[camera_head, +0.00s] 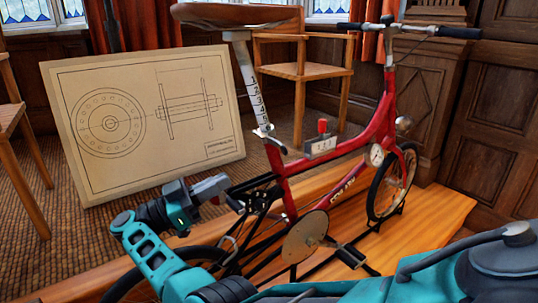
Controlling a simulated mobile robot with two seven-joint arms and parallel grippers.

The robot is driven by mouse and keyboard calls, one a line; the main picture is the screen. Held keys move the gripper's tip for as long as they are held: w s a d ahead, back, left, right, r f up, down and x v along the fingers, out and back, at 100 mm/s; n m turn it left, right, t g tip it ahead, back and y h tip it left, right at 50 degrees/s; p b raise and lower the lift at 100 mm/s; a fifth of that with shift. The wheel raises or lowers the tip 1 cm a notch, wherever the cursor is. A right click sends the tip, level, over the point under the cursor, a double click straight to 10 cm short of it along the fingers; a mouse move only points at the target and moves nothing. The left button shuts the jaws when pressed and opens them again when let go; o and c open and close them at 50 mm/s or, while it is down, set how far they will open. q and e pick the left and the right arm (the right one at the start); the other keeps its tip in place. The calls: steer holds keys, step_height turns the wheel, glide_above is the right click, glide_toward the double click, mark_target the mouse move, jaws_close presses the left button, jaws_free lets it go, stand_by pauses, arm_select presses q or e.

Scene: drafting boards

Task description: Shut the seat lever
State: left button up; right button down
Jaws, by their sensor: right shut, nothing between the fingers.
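A red bicycle (340,150) stands with a brown saddle (235,15) on a numbered silver seat post (248,85). The small silver seat lever (268,137) is at the clamp where the post enters the frame. It sticks out from the clamp; its exact angle is too small to tell. My right gripper (222,185) is shut and empty, to the left of and below the lever, apart from it and beside the red seat tube. My left gripper is not in view.
A drawing board (150,120) leans behind the bicycle on the left. A wooden chair (305,70) is behind. The bicycle stands on a wooden platform (440,210). Pedal and crank lie below my gripper.

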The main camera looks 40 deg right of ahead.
mark_target(282, 149)
steer(key=p+x, duration=0.1)
steer(key=x, duration=1.1)
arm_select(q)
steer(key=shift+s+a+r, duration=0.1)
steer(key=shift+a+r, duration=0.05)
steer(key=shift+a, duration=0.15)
arm_select(e)
steer(key=shift+d+r, duration=0.1)
steer(key=shift+d, duration=0.25)
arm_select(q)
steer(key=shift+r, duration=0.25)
